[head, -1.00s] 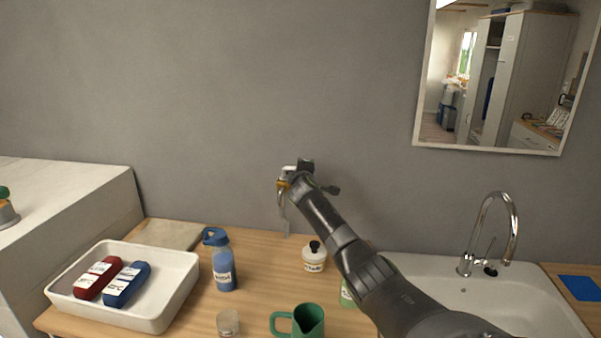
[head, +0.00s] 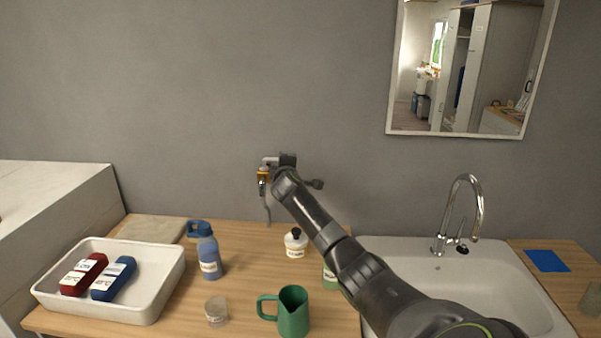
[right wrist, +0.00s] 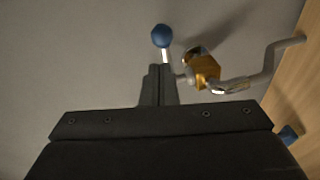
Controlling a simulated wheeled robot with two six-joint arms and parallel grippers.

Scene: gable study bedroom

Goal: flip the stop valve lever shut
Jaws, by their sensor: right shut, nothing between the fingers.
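The stop valve has a brass-coloured body (head: 263,175) on the grey wall with a pale pipe bending down towards the counter. In the right wrist view the brass body (right wrist: 206,70) shows with the pipe (right wrist: 265,75) running right. Its lever ends in a blue ball knob (right wrist: 162,36); the short pale stem runs down to the fingertips, which hide its lower end. My right gripper (head: 274,163) is at the valve, shut and empty. In the right wrist view its fingertips (right wrist: 158,72) are beside the brass body; I cannot tell if they touch the stem. My left gripper is out of view.
A blue bottle (head: 208,258), white jar (head: 295,243), glass (head: 216,312) and green jug (head: 293,312) stand on the wooden counter below the arm. A white tray (head: 150,302) is at left, a sink (head: 400,250) with a tap (head: 473,195) at right.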

